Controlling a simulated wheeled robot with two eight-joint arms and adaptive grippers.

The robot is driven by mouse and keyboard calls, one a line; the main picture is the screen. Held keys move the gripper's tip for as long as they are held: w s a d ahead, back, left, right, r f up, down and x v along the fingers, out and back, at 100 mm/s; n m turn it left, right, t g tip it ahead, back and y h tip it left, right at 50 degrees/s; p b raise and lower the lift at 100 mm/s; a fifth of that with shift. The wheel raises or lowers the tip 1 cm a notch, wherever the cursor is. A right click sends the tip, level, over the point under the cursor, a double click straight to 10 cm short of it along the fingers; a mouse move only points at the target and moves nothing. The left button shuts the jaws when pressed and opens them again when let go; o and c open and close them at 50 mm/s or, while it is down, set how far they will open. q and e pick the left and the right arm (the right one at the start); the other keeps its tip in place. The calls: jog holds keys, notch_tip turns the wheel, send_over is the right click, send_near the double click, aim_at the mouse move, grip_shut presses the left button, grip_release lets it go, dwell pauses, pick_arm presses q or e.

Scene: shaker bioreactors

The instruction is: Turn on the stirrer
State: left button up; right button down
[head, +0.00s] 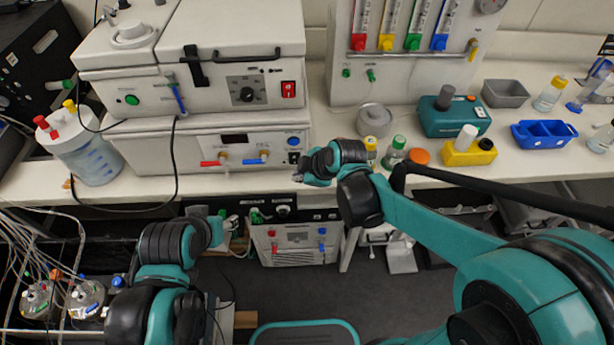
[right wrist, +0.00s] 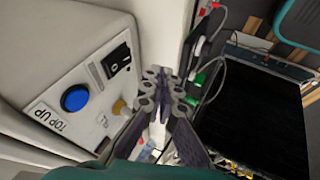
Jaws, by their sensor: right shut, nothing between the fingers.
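A white bench unit (head: 215,143) has a small display, red and blue taps, a blue button (head: 293,142) and a black rocker switch (head: 294,157) at its right end. The right wrist view shows the same blue button (right wrist: 75,98), marked TOP UP, and black switch (right wrist: 117,60). My right gripper (head: 298,178) is shut and empty, just below and in front of the unit's right end; its fingers (right wrist: 160,95) are beside the panel, apart from the switch as far as I can tell. My left gripper (head: 238,222) is low at left, its opening unclear. No label shows which device is the stirrer.
A second white unit (head: 230,68) with a black knob and red switch stands on top. A flowmeter panel (head: 405,50), a teal device (head: 455,115) and a blue tray (head: 544,134) are to the right. Another unit (head: 295,243) sits under the bench. Tubed bottles (head: 85,298) are at lower left.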

aim_at(294, 159)
jog(key=shift+w+f+b, duration=0.15)
jog(key=shift+w+b, duration=0.1)
jog(key=shift+w, duration=0.8)
jog(key=shift+w+f+b, duration=0.15)
jog(key=shift+w+b, duration=0.05)
jog(key=shift+w, duration=0.8)
jog(key=shift+w+f, duration=0.25)
jog(key=shift+w, duration=0.05)
jog(key=shift+r, duration=0.15)
